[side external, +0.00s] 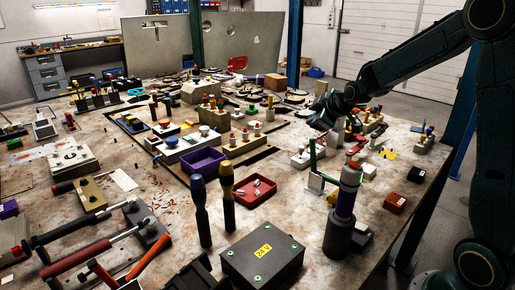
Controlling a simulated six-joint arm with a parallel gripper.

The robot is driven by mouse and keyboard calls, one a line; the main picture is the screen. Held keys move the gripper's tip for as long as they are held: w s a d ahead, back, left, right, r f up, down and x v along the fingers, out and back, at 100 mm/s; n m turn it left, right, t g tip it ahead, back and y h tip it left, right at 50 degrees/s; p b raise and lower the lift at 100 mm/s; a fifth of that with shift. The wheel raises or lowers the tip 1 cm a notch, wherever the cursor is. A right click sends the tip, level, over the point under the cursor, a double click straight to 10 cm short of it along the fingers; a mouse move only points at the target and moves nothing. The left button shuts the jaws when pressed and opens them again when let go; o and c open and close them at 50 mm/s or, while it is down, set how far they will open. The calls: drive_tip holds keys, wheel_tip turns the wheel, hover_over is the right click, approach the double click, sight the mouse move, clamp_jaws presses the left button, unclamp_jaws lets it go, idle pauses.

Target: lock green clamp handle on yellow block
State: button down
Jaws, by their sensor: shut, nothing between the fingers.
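A green upright handle (312,158) stands right of the middle of the table in the side external view, with a pale plate at its foot. A small yellow block (333,197) sits low beside it, partly hidden by the purple-and-grey cylinder in front. I cannot tell how the handle and the block are joined, or whether the clamp is locked. My gripper (322,121) is above and a little behind the green handle, apart from it. It is small and dark here, shut and empty.
A red tray (254,191) and a purple tray (202,160) lie to the left. A black box (262,262), upright tools and many fixtures crowd the table. Some bare tabletop lies left of the middle.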

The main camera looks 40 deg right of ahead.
sight(313, 157)
drive_tip(key=s+a+r+n+g+h, duration=0.1)
drive_tip(key=a+r+n+h, duration=0.2)
drive_tip(key=a+r+h, duration=0.9)
wheel_tip(313, 157, down, 20)
drive_tip(key=a, duration=0.1)
drive_tip(key=shift+s+f+m, duration=0.2)
drive_tip(key=shift+m, duration=0.1)
drive_tip(key=x, duration=1)
drive_tip(key=shift+s+d+r, duration=0.1)
drive_tip(key=shift+s+d, duration=0.05)
drive_tip(key=shift+s, duration=0.85)
drive_tip(key=shift+s+d, duration=0.15)
drive_tip(key=shift+s, duration=0.8)
drive_tip(key=shift+y, duration=0.3)
